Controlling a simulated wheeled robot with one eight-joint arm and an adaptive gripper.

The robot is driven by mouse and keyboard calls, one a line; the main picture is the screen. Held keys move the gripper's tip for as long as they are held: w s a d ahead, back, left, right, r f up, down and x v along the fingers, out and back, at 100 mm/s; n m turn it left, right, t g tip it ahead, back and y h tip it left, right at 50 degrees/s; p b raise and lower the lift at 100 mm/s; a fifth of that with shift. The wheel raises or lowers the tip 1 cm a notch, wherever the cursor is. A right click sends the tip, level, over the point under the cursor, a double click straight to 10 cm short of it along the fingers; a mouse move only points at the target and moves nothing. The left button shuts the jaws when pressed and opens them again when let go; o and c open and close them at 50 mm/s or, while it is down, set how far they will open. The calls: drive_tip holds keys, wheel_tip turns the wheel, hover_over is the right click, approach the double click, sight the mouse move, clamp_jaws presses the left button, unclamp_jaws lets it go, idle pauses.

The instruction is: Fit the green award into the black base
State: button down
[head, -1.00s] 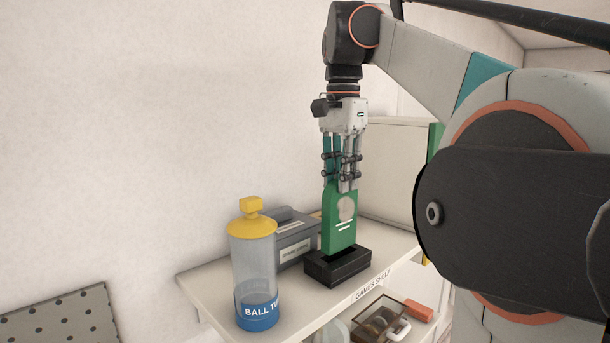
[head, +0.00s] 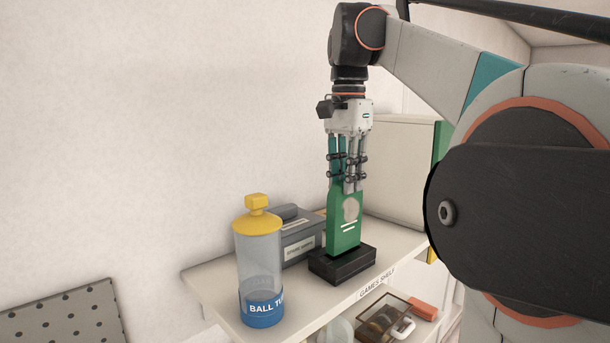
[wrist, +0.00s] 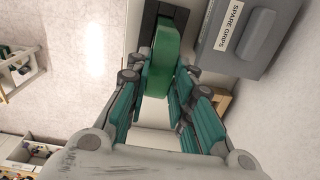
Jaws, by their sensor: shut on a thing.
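The green award (head: 344,226) is a flat upright plaque with a pale round disc and white lines on its face. My gripper (head: 347,188) points straight down and is shut on the award's top part. The black base (head: 342,264) sits on the shelf directly under the award. The award's lower edge meets the top of the base in the head view; how deep it sits in the slot I cannot tell. In the wrist view the award (wrist: 162,62) lies between my fingers (wrist: 160,92), with the dark base (wrist: 150,22) beyond it.
The shelf (head: 225,290) also holds a clear ball tube (head: 259,265) with a yellow lid, at left. A grey box (head: 300,240) labelled spare grips stands close behind the base. A cream box (head: 395,170) is at the back right. A lower shelf holds a brown tray (head: 385,318).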

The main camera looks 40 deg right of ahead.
drive_tip(key=shift+f+b, duration=0.85)
drive_tip(key=shift+f, duration=0.7)
drive_tip(key=c, duration=1.3)
unclamp_jaws()
wheel_tip(320, 180, up, 5)
drive_tip(key=p, duration=0.4)
wheel_tip(320, 180, up, 12)
